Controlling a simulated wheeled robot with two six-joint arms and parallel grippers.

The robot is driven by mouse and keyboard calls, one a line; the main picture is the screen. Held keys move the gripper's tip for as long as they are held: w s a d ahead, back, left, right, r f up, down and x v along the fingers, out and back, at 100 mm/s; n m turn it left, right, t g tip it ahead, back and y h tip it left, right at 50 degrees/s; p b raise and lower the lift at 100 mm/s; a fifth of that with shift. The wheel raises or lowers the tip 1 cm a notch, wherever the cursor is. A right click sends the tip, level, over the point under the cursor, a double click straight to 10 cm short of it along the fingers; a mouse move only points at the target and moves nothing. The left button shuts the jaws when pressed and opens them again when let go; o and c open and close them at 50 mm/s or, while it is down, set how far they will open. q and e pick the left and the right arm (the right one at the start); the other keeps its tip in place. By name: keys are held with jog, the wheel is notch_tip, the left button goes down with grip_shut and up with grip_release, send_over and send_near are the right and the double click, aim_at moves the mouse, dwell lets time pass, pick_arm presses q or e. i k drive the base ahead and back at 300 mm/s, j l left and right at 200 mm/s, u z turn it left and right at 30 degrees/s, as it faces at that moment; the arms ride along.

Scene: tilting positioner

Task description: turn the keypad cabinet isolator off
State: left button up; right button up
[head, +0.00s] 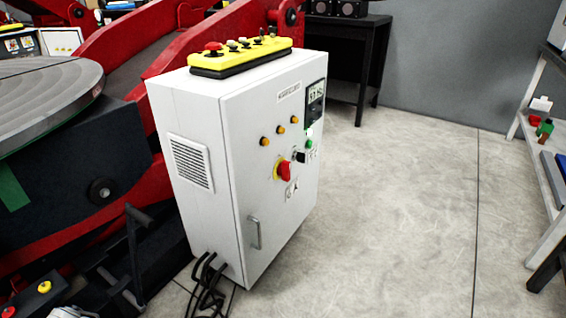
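A white control cabinet (195,120) stands upright in the middle of the head view, its front turned to the right. On its front is a red rotary isolator knob on a yellow plate (284,171). A black switch (300,156) and a green button (309,143) sit to the right of the knob. A dark display and keypad panel (315,103) is near the upper right of the front. Several orange lamps (280,129) are in the upper middle. The knob's exact position is too small to tell.
A yellow pendant (240,58) with several buttons lies on the cabinet top. The red positioner (130,30) with its round grey table (45,100) stands left. Black cables (208,285) hang at the cabinet's foot. A shelf (545,160) stands far right. The floor between is clear.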

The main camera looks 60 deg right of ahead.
aim_at(284, 170)
jog(key=z, duration=2.05)
